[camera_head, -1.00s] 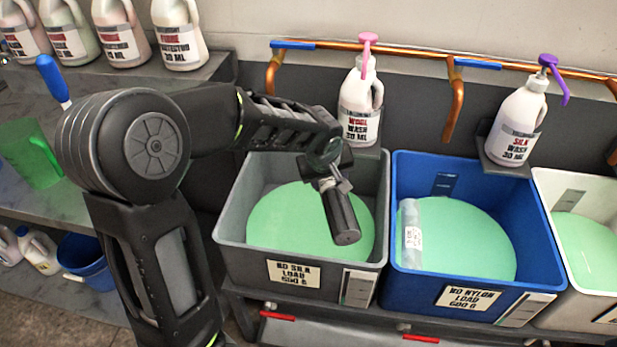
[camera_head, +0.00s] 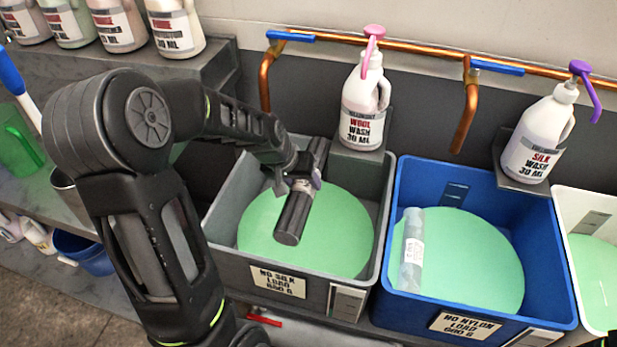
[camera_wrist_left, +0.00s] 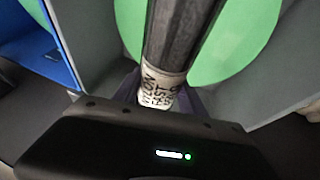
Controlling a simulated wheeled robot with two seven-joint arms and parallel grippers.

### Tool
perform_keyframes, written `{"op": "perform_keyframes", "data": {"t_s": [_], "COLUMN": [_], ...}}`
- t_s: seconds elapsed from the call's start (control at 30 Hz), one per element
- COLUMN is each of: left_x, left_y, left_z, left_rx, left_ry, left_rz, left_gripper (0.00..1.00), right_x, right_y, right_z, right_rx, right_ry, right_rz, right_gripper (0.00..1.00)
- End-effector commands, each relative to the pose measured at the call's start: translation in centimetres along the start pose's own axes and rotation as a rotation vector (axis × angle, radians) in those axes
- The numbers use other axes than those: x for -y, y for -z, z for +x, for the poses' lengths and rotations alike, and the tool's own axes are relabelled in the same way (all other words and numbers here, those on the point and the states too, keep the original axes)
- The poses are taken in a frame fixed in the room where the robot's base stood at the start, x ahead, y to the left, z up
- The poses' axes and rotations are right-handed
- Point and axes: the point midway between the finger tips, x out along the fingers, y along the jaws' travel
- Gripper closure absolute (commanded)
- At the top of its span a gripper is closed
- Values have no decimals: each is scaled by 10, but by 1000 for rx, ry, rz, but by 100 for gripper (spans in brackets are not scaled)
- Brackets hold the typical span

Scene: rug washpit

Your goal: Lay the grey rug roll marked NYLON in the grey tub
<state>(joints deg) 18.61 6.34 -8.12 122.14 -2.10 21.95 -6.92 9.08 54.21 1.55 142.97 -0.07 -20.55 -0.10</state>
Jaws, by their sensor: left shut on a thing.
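The dark grey rug roll (camera_head: 293,219) is held by my left gripper (camera_head: 302,180), which is shut around it near its upper end. A white label with dark print wraps the roll; in the left wrist view the roll (camera_wrist_left: 178,40) and label show close up, but I cannot read the whole word. The grey tub (camera_head: 222,217) holds pale green liquid (camera_head: 340,235) and carries a "NO SILK LOAD" plate. The roll is over the tub, tilted, its free end pointing toward the front. I cannot tell whether it touches the liquid. My right gripper is not in view.
A blue tub (camera_head: 545,255) with green liquid and a pale labelled roll (camera_head: 412,255) stands to the right, then a white tub (camera_head: 566,205). Pump bottles (camera_head: 364,105) and copper pipes (camera_head: 462,120) are behind. Several jugs (camera_head: 173,28) stand on the left shelf.

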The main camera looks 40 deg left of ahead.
Motion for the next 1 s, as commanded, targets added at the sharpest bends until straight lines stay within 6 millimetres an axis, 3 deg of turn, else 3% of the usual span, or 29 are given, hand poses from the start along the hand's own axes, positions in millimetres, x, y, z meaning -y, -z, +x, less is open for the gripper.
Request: {"op": "perform_keyframes", "data": {"t_s": [0.57, 1.0], "left_x": [2, 12], "left_y": [-2, -19], "left_z": [5, 47], "left_rx": [-1, 0], "left_ry": [-2, -3], "left_rz": [9, 8], "left_gripper": [100, 100], "right_x": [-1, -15], "right_y": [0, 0], "right_z": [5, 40], "right_rx": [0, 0], "right_ry": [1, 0], "right_rz": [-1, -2], "right_gripper": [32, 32]}}
